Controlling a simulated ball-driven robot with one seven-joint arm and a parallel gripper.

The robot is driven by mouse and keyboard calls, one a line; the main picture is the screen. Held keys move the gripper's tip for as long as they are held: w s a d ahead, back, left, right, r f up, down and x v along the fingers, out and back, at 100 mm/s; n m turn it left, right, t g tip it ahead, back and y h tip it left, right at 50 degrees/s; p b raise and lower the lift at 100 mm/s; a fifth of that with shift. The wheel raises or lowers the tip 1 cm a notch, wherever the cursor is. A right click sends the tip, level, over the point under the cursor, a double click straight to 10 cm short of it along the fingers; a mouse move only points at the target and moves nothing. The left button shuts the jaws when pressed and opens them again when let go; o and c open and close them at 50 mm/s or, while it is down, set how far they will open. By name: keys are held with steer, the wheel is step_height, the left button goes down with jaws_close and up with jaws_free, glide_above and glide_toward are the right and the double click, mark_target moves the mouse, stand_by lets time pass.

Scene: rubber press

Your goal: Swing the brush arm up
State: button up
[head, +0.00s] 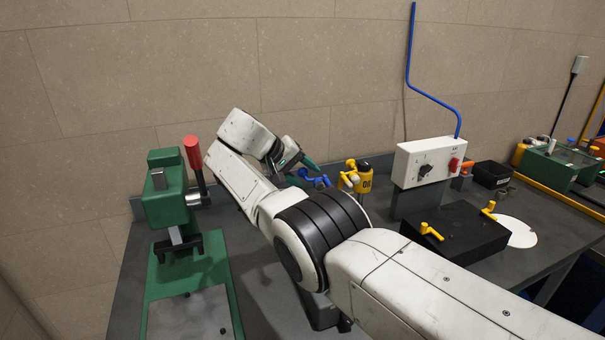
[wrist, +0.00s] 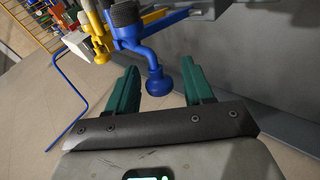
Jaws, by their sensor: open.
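A blue fitting (head: 311,179) with a crank-like arm stands by the back wall, just beyond my gripper (head: 298,165). In the wrist view the blue arm (wrist: 140,46) bends down to a round blue knob (wrist: 158,84). A dark knurled cylinder (wrist: 124,13) tops the fitting. I take this blue arm for the brush arm, but no brush is clear. My gripper (wrist: 162,76) is open, its two green fingers on either side of the knob in the picture. Nothing is gripped. I cannot tell whether the fingers touch the knob.
A yellow fitting (head: 350,177) and a yellow OIL container (head: 364,181) stand right of the blue fitting. A white control box (head: 427,160) and a black block (head: 462,240) lie farther right. A green press (head: 166,203) with a red-handled lever (head: 193,153) stands left. The wall is close behind.

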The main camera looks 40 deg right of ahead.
step_height(320, 180, up, 3)
steer(key=shift+b, duration=0.4)
steer(key=shift+s+a+r, duration=0.15)
steer(key=shift+s+r, duration=0.2)
steer(key=shift+r, duration=0.25)
steer(key=shift+s+a+r, duration=0.1)
steer(key=shift+s+r, duration=0.25)
steer(key=shift+r, duration=0.2)
steer(key=s+a+r+b, duration=0.2)
steer(key=s+r, duration=0.5)
steer(key=s, duration=0.5)
steer(key=shift+s+a+r, duration=0.15)
steer(key=shift+a+r, duration=0.15)
